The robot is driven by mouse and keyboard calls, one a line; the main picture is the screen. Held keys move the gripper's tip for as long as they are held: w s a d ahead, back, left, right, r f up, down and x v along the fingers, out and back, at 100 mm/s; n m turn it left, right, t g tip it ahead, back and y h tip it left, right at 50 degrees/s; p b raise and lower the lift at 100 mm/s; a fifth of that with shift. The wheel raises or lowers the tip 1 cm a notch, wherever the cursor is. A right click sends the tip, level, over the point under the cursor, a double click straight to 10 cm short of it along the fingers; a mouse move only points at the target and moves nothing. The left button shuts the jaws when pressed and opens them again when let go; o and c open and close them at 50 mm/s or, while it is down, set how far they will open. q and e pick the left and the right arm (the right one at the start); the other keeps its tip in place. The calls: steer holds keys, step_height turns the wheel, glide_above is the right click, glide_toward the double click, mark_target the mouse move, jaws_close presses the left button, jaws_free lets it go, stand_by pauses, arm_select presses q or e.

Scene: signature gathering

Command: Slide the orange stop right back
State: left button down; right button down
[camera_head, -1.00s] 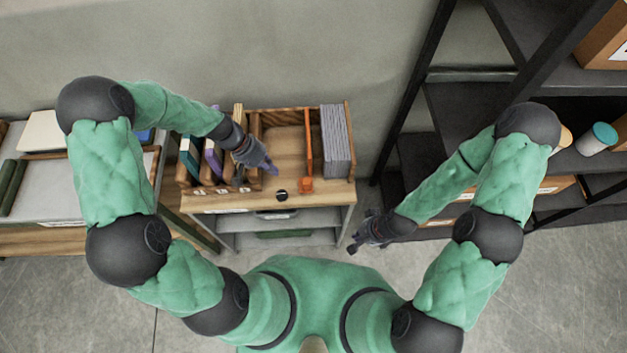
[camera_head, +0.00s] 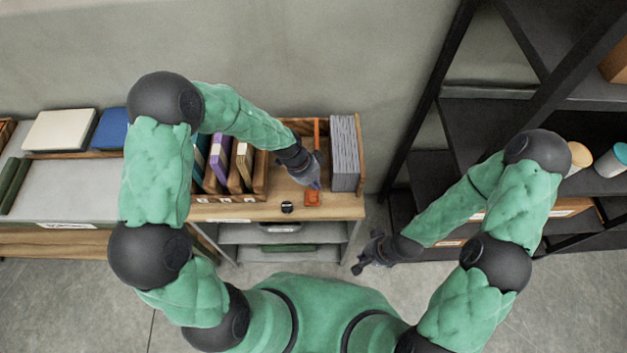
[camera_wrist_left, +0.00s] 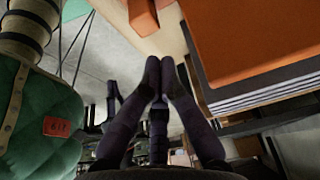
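The orange stop shows in the head view as a thin upright orange plate (camera_head: 317,128) with a small orange block (camera_head: 312,199) at its front end, on the wooden shelf top. My left gripper (camera_head: 315,184) is just behind the front block and hides the middle of the stop. In the left wrist view the fingertips (camera_wrist_left: 160,62) of my left gripper are close together with nothing between them. The orange block (camera_wrist_left: 142,14) and the large orange plate (camera_wrist_left: 255,35) lie beyond them; I cannot tell whether they touch. My right gripper (camera_head: 366,262) is empty in front of the shelf, its fingers apart.
Grey folders (camera_head: 344,152) stand just right of the stop. Several coloured books in a wooden rack (camera_head: 262,189) stand to the left. A small black round item (camera_head: 287,207) lies on the front edge, left of the block. A dark shelving unit (camera_head: 418,140) stands at the right.

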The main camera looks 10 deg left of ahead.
arm_select(q)
steer(key=x, duration=0.5)
steer(key=shift+d+f+b, duration=0.1)
steer(key=shift+f+b, duration=0.2)
steer(key=shift+f, duration=0.1)
steer(key=shift+s+a+b, duration=0.1)
steer(key=shift+a+b, duration=0.2)
steer(key=shift+a, duration=0.4)
steer(key=shift+r, duration=0.15)
